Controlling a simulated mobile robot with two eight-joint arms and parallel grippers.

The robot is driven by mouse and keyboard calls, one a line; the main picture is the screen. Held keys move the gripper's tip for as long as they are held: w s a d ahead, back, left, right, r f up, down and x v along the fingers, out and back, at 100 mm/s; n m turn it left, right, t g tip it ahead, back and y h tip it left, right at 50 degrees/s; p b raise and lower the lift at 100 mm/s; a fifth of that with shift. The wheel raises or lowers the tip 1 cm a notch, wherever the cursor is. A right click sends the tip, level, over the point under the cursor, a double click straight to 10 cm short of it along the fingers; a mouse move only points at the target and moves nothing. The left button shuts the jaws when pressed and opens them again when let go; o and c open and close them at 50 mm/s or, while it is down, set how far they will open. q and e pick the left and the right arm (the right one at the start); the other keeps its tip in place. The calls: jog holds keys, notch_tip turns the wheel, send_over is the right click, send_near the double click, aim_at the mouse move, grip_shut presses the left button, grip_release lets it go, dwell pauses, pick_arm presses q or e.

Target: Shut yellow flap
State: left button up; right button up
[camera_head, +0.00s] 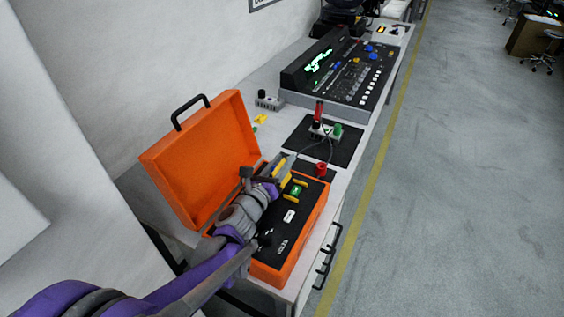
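An orange case (319,221) stands open on the bench, its lid (205,160) raised at the left. Its black panel (268,262) carries a green button (297,190) with yellow pieces beside it. One yellow strip (285,181), which may be the yellow flap, stands close to my gripper fingers; its exact pose is hard to tell. My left gripper (284,170) is over the far part of the case, near these yellow pieces. It partly hides the panel, and its finger gap is unclear. My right gripper is not in view.
A black mat (345,152) behind the case holds a small device with a red cylinder (319,112) and a green knob (338,130). A red cup (321,169) stands near the case. A control console (350,70) is farther back.

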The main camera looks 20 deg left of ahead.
pick_arm(q)
grip_shut()
jog(key=shift+m, duration=0.4)
jog(key=shift+d+r+p, duration=0.15)
jog(key=shift+p, duration=0.15)
jog(key=shift+d+r+m+p, duration=0.15)
jog(key=shift+d+m+p, duration=0.15)
jog(key=shift+m, duration=0.4)
jog(key=shift+d+r+m+p, duration=0.1)
jog(key=shift+d+m+p, duration=0.2)
jog(key=shift+m, duration=0.4)
jog(key=shift+s+d+r+m+p, duration=0.1)
jog(key=shift+d+m+p, duration=0.25)
jog(key=shift+m, duration=0.5)
jog(key=shift+d+m+p, duration=0.3)
jog(key=shift+m+p, duration=0.05)
jog(key=shift+m, duration=0.5)
jog(key=shift+o, duration=1.4)
grip_release()
